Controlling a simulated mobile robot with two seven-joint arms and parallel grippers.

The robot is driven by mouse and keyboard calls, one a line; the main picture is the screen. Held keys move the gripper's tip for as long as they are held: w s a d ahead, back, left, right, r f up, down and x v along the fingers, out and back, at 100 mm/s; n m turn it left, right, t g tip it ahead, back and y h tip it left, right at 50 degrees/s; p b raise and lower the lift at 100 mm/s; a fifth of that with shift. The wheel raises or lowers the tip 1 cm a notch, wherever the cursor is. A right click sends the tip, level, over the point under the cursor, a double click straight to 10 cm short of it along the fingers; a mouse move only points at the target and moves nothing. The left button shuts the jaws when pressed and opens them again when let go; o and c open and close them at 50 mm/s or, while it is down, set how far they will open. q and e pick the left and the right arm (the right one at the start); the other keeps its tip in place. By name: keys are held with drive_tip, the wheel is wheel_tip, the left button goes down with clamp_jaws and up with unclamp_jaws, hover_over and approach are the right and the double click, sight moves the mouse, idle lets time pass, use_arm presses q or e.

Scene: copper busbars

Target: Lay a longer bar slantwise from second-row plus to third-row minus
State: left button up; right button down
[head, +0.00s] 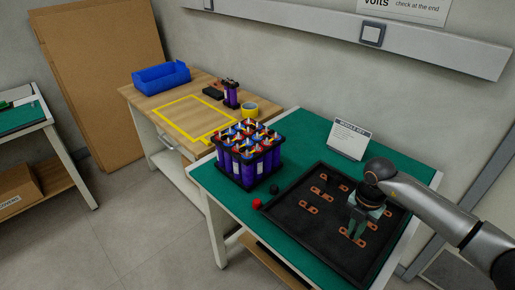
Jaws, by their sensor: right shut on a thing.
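My right gripper (354,232) points down over the black tray (293,225) on the green-topped table. It is shut on a copper bar, which the fingers mostly hide; I cannot tell its length or whether it touches the tray. Several copper bars (309,210) lie apart in the tray around the gripper. The battery pack (240,168) of purple cells in a black frame stands left of the tray. Its top carries red, blue, yellow and white parts; row marks and plus or minus signs are too small to read. My left gripper is out of view.
A small sign card (349,140) stands behind the tray. A red ball-like item (257,203) and a dark one (274,189) lie between pack and tray. A wooden bench (165,103) at left holds a blue bin (161,78), yellow tape roll (250,109) and smaller purple cells (231,95).

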drive_tip(key=shift+r, duration=0.15)
drive_tip(key=shift+r+p, duration=0.3)
drive_tip(key=shift+p, duration=0.1)
wheel_tip(320, 180, up, 3)
drive_tip(key=p, duration=0.3)
drive_tip(key=shift+r, duration=0.15)
